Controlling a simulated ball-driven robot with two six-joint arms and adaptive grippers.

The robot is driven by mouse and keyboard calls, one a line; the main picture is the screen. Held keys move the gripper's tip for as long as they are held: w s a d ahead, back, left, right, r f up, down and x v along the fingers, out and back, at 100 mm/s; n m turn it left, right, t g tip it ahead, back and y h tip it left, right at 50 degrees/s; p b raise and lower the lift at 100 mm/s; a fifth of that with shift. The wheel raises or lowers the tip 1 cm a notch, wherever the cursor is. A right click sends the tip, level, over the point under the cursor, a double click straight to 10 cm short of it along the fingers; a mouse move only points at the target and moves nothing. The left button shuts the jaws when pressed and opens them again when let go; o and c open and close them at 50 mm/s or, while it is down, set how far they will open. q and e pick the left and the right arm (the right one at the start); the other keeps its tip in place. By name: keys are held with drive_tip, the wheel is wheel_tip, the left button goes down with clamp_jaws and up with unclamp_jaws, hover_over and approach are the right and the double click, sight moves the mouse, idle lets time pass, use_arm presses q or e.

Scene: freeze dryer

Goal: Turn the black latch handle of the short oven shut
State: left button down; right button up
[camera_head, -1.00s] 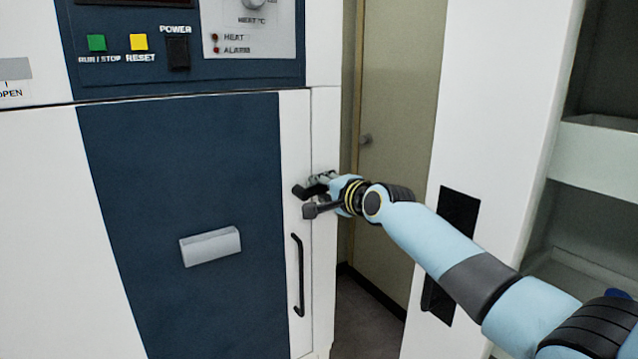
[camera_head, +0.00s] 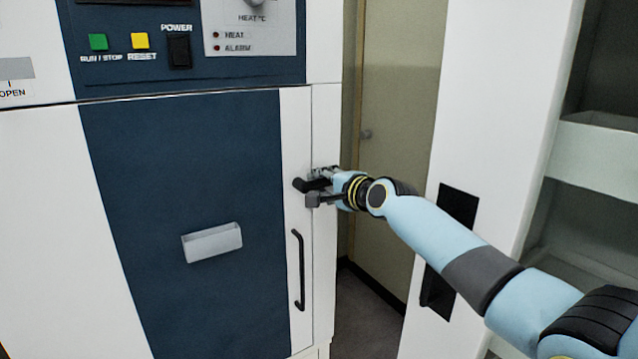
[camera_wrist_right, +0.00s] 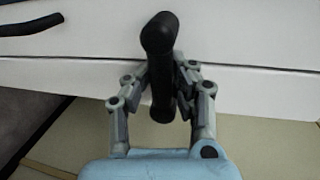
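The short oven has a dark blue door (camera_head: 190,220) with a white edge strip, and the door looks flush with the frame. My right gripper (camera_head: 318,186) is at the handle from the right, one finger above and one below. In the right wrist view the black latch handle (camera_wrist_right: 158,38) runs between the fingers of my right gripper (camera_wrist_right: 165,75), which appear closed against both its sides. My left gripper is not in view.
The black pull bar (camera_head: 298,270) is just below the latch. A grey pocket handle (camera_head: 212,242) is on the door, and a control panel (camera_head: 185,45) is above. A white cabinet (camera_head: 490,110) with shelves stands to the right, with a narrow gap before a beige door (camera_head: 400,100).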

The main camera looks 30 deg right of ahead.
drive_tip(key=shift+o, duration=1.2)
drive_tip(key=shift+d+r, duration=0.2)
drive_tip(key=shift+d, duration=0.1)
drive_tip(key=shift+o, duration=0.4)
drive_tip(key=shift+s+d, duration=0.15)
drive_tip(key=shift+d, duration=0.15)
drive_tip(key=shift+a+f, duration=0.1)
drive_tip(key=shift+a, duration=0.1)
drive_tip(key=shift+s, duration=0.3)
drive_tip(key=v, duration=1.1)
drive_tip(key=shift+s+d, duration=0.15)
drive_tip(key=shift+s, duration=0.1)
